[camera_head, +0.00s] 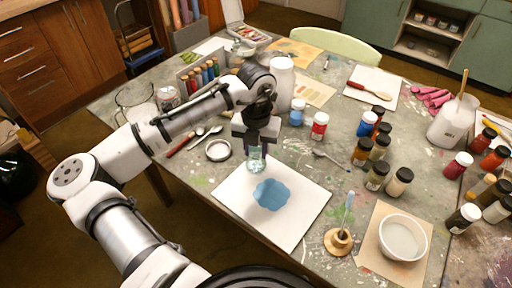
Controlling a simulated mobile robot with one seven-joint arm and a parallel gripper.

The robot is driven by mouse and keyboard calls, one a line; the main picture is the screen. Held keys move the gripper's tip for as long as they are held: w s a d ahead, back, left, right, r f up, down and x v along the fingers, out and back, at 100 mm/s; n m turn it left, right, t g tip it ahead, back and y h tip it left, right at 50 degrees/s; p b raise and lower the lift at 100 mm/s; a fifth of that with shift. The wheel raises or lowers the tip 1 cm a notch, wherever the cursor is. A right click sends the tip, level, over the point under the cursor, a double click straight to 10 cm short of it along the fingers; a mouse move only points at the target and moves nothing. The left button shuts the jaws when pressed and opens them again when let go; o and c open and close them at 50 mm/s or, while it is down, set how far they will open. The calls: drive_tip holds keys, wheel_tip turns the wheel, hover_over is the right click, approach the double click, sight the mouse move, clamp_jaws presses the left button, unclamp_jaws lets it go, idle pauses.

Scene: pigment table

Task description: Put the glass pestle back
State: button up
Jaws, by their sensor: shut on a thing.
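The glass pestle (256,161), a clear, slightly greenish piece, hangs below my gripper (257,147). My gripper is shut on its upper part, which the fingers hide. The pestle looks upright, over or just behind the far edge of a blue paint patch (272,194) on a white slab (299,222). I cannot tell whether its base touches the slab. A round wooden stand (338,241) with a thin pale-blue upright piece (349,205) is to the right of the slab.
A white bowl (403,238) sits on brown paper at the front right. Several pigment jars (378,175) crowd the right side. A round metal lid (218,150) and spoons lie left of my gripper. A white bottle (282,84) stands behind it. The slab's front part is clear.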

drive_tip(key=shift+f, duration=0.2)
drive_tip(key=o, duration=0.8)
drive_tip(key=shift+o, duration=0.2)
drive_tip(key=shift+r, duration=0.15)
wheel_tip(320, 180, up, 12)
drive_tip(key=b, duration=0.1)
